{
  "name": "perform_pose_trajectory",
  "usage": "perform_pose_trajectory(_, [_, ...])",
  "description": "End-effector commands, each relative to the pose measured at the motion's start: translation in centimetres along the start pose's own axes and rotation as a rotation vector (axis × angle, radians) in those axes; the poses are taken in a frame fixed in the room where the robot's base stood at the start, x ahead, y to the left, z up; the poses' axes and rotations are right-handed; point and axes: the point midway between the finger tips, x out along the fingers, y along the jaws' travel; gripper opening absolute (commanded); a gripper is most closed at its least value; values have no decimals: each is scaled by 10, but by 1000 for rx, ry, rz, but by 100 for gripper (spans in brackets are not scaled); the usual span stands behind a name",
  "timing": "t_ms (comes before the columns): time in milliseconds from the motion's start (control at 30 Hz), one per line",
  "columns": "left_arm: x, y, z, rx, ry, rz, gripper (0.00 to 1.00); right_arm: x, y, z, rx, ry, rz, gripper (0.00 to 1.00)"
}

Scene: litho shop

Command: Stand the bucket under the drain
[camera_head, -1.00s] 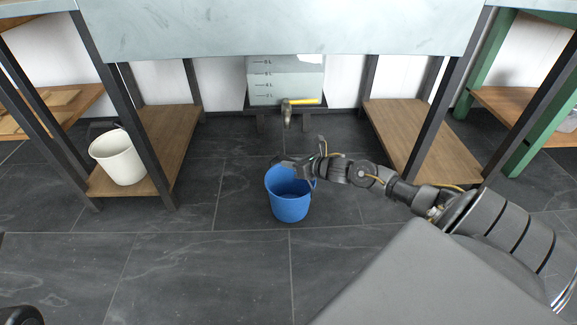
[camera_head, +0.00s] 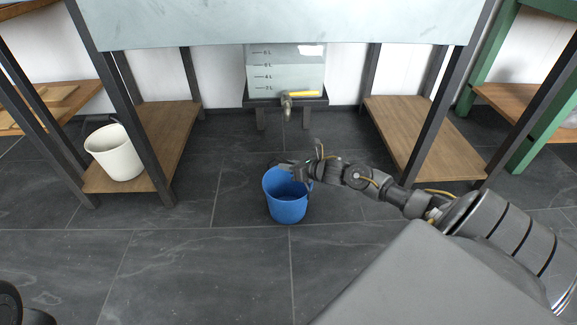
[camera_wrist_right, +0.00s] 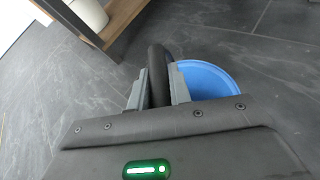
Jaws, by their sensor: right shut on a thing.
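The blue bucket (camera_head: 286,205) is upright at or just above the dark tiled floor, in front of the tank; I cannot tell whether it touches the floor. My right gripper (camera_head: 287,166) is shut on its dark handle grip at the top. In the right wrist view the gripper (camera_wrist_right: 158,88) closes around the dark handle, with the blue rim (camera_wrist_right: 212,76) beside it. The bucket is nearer to me than the tap. My left gripper is not in view.
A white bucket (camera_head: 115,155) stands on the left wooden shelf (camera_head: 160,135). Another low shelf (camera_head: 415,135) and dark table legs stand at the right. The tank rests on a dark stand (camera_head: 260,103). The floor between bucket and stand is clear.

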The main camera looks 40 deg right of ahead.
Motion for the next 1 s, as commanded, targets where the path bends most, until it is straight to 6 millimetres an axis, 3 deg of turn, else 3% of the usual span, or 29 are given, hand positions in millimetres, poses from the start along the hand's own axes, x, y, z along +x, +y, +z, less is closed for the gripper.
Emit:
perform_pose_trajectory(33, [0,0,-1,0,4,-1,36,1,0,-2,0,1,0,21])
perform_pose_trajectory(200, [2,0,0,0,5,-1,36,0,0,-1,0,0,0,42])
perform_pose_trajectory(567, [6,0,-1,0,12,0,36,-4,0,3,0,1,-1,42])
perform_pose_trajectory(1000, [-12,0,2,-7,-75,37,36,-89,1,4,-1,5,1,42])
